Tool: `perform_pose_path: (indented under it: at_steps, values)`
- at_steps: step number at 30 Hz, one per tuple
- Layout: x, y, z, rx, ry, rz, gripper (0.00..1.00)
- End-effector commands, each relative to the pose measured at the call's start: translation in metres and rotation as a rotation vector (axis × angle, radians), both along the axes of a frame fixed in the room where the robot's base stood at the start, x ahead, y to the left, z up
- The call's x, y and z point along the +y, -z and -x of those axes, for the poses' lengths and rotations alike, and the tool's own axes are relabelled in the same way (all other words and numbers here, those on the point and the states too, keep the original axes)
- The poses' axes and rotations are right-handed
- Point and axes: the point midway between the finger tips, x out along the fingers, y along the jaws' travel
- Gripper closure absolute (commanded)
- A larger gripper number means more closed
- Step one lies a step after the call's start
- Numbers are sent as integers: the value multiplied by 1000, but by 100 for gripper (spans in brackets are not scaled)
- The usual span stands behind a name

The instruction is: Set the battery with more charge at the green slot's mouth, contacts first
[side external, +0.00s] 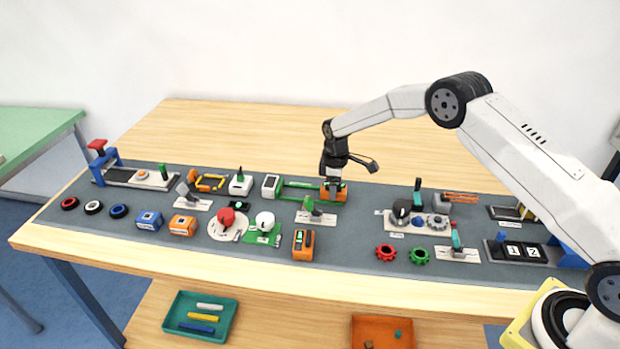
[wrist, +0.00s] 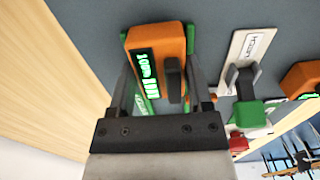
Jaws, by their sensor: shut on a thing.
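My gripper (side external: 334,178) is shut on an orange battery (side external: 342,193), at the right end of the green slot (side external: 298,184). In the wrist view the held battery (wrist: 160,48) sits between both fingers, with a lit display of green bars and a dark raised grip on its face. Green slot parts (wrist: 191,42) show beside it. The battery's contacts are not visible, and I cannot tell whether it rests on the mat. A second orange battery (side external: 303,244) lies near the mat's front edge, apart from my gripper; its small display is too small to read.
A white device (side external: 271,185) stands at the slot's left end. A lever plate (side external: 315,214) stands just in front of the slot, and a gear and knob assembly (side external: 410,217) to the right. The wooden table behind the mat (side external: 350,254) is clear.

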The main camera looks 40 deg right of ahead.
Motion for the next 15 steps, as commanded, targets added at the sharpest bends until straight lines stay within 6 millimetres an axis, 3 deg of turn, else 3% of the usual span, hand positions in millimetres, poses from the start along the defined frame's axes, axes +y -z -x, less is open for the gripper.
perform_pose_path:
  at_steps: [15]
  values:
    - [0, 4, 0, -1, 0, 0, 87]
